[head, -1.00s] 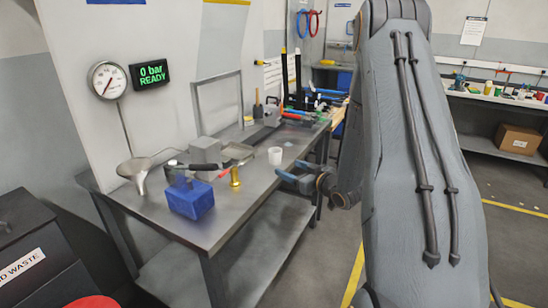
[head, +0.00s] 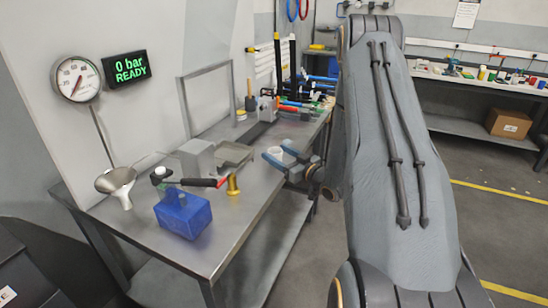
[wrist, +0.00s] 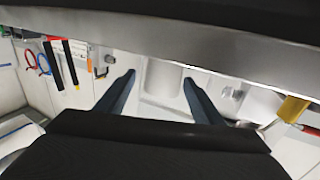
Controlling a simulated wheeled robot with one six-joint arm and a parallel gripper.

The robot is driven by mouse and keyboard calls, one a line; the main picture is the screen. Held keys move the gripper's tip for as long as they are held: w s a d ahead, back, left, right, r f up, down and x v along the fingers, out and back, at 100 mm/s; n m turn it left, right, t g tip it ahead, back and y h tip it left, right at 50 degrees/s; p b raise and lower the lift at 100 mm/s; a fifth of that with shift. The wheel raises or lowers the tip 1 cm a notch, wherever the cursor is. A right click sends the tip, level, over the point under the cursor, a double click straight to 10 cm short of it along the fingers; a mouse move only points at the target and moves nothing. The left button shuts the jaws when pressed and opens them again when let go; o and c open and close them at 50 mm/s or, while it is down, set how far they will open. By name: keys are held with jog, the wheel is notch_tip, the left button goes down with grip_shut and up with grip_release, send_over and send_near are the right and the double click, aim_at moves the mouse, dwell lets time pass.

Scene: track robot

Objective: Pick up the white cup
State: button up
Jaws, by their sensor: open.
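The white cup (head: 275,152) stands on the steel bench near its right edge. In the wrist view it is a pale shape (wrist: 162,78) between the fingertips. My gripper (head: 279,151) has blue fingers and is open. Its fingertips are at the cup, partly covering it in the head view. In the wrist view the open fingers (wrist: 158,77) lie to either side of the cup. I cannot tell whether either finger touches it.
On the bench (head: 240,215) are a blue block (head: 183,215), a brass piece (head: 233,185), a funnel (head: 117,184), a grey box (head: 197,159) and a grey tray (head: 233,154). Several tools crowd the far end. The floor to the right is clear.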

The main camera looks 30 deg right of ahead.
aim_at(271, 150)
jog(key=p+x, duration=0.2)
jog(key=x, duration=0.3)
jog(key=shift+a+r, duration=0.15)
jog(key=c, duration=1.1)
